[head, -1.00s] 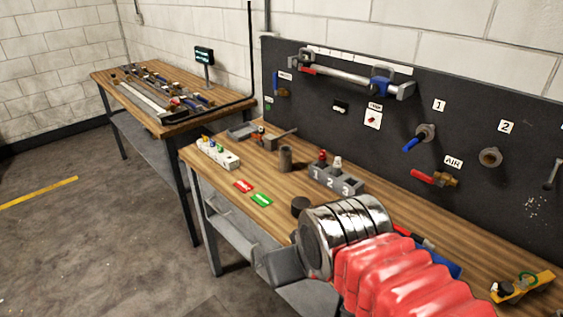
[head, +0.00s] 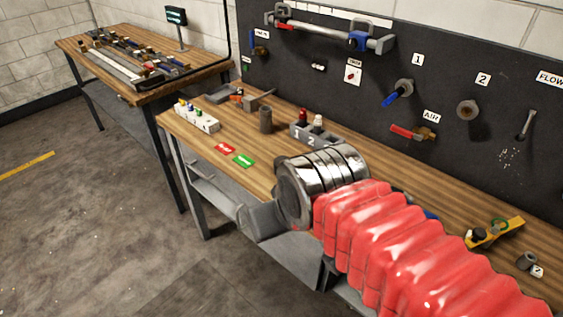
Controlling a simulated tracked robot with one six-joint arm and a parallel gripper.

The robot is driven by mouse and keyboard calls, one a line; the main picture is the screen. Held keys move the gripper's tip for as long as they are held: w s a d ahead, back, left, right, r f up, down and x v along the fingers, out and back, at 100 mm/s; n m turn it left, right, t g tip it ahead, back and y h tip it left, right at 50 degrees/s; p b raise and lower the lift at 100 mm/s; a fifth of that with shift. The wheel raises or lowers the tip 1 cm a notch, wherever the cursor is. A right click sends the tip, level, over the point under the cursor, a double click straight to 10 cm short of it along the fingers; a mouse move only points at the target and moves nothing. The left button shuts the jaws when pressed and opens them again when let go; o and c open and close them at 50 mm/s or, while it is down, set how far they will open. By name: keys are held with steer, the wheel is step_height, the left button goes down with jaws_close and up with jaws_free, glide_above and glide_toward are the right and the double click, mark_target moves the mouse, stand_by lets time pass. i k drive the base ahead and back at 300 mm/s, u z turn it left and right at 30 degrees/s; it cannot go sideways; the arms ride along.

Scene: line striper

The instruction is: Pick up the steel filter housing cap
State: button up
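I cannot pick out the steel filter housing cap with certainty. A brown-grey upright cylinder (head: 265,120) stands on the near wooden bench (head: 200,143), left of the numbered grey block. A short dark round piece (head: 280,162) is mostly hidden behind my chrome wrist. My arm, with red bellows and a chrome wrist, reaches in from the lower right over the bench's front edge. The grey end of my gripper (head: 262,221) shows at the bench's front edge. Its fingertips cannot be made out, and nothing is visibly held.
A grey block (head: 318,137) with red and white tops stands behind my wrist. Red (head: 224,149) and green (head: 243,161) tags lie on the bench. A dark panel (head: 330,95) with valves rises behind. A yellow tool (head: 495,232) lies right. Another bench (head: 75,45) stands far left.

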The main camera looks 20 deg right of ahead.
mark_target(277, 160)
steer(key=z, duration=0.05)
steer(key=k, duration=0.65)
steer(key=u, duration=0.25)
steer(key=i, duration=1.5)
steer(key=z, duration=0.05)
